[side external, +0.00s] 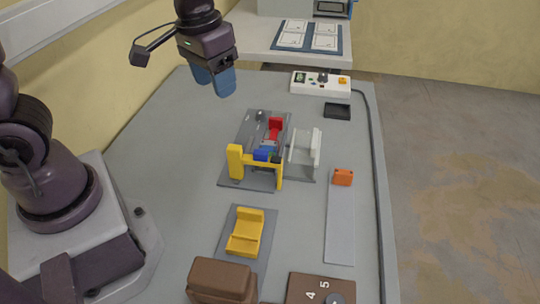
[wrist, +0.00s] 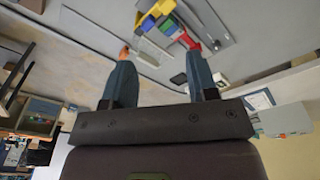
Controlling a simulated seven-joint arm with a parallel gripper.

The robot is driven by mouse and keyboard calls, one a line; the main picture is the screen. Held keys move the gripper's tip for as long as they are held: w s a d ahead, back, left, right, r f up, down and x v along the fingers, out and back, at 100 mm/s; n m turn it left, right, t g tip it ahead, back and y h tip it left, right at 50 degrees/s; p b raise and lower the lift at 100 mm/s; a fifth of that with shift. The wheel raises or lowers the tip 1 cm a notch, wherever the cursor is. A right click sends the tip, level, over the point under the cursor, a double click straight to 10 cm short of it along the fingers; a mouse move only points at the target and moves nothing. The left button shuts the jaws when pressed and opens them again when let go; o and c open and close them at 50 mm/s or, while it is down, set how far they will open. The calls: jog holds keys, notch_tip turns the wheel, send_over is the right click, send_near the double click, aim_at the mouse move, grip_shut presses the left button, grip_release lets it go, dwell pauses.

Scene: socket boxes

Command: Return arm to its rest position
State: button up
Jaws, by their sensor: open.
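My gripper (side external: 222,84) hangs in the air over the back left of the grey table (side external: 172,135). Its two blue fingers point down, and nothing is seen between them. In the wrist view my gripper (wrist: 152,80) shows its two fingers spread apart and empty. The fixture on the table, with a yellow frame (side external: 235,160), a red block (side external: 275,124) and a blue block (side external: 262,154), stands in front of the gripper and lower, clear of it. The fixture's red part (wrist: 187,40) also shows in the wrist view.
A white clear-sided bracket (side external: 305,148) stands right of the fixture. A yellow block (side external: 245,232) on a grey plate, a brown box (side external: 222,281) and a brown numbered board (side external: 308,288) are nearer the front. A white control box (side external: 320,83) sits at the back. The table's left middle is bare.

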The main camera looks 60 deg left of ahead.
jog(key=s+d+r+m+t, duration=0.1)
jog(key=s+r+t, duration=0.3)
jog(key=s+r, duration=0.4)
jog(key=shift+s+r+m, duration=0.4)
jog(key=shift+s, duration=0.45)
jog(key=shift+f, duration=0.1)
dwell(1.3)
